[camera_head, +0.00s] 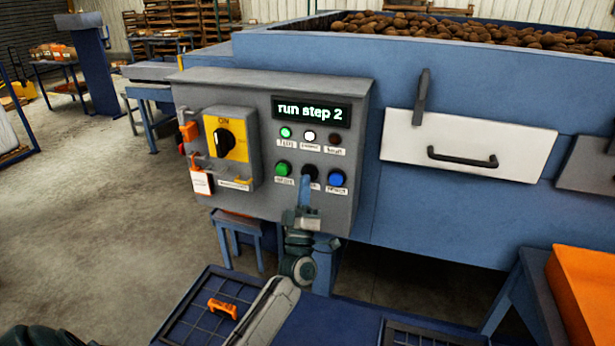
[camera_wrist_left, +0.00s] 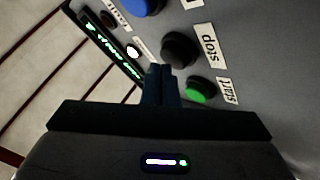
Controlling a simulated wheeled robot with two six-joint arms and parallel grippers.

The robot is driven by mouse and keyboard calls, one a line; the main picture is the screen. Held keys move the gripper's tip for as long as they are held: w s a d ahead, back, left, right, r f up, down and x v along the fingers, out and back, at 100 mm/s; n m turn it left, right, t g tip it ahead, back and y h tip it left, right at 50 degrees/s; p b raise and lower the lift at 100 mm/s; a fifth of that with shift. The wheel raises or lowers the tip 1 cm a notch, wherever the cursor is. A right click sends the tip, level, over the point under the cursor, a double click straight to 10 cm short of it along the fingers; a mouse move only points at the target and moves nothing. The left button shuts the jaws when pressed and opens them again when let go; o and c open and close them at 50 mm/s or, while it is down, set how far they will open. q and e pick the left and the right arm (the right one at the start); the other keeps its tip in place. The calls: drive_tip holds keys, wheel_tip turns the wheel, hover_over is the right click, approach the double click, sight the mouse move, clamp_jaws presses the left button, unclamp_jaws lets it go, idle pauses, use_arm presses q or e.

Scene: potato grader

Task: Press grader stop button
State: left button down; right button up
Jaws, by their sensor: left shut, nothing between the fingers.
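The grey control panel (camera_head: 240,90) has a row of three buttons: a green start button (camera_head: 282,169), a black stop button (camera_head: 311,170) and a blue button (camera_head: 336,178). My left gripper (camera_head: 305,181) is shut and empty, its fingers pointing up at the stop button and partly covering it. In the left wrist view the shut fingertips (camera_wrist_left: 161,70) lie just beside the black stop button (camera_wrist_left: 180,49), with the green start button (camera_wrist_left: 199,90) on the other side. I cannot tell whether they touch the stop button. My right gripper is not in view.
The panel's display (camera_head: 311,112) reads "run step 2", above a lit green lamp (camera_head: 286,132), a white lamp (camera_head: 309,136) and a dark lamp. A yellow switch plate (camera_head: 227,138) with a black knob is at the left. A drawer front (camera_head: 468,146) is at the right.

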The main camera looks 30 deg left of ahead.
use_arm(q)
drive_tip(key=shift+w+a, duration=0.1)
drive_tip(key=shift+w, duration=0.25)
idle(0.3)
drive_tip(key=shift+s, duration=0.15)
drive_tip(key=shift+s+d, duration=0.25)
drive_tip(key=shift+s, duration=0.5)
drive_tip(key=s+p, duration=0.1)
drive_tip(key=s, duration=0.1)
drive_tip(key=s+d+p, duration=0.1)
drive_tip(key=s, duration=0.1)
drive_tip(key=shift+s, duration=0.4)
drive_tip(key=shift+d+f, duration=0.1)
idle(0.7)
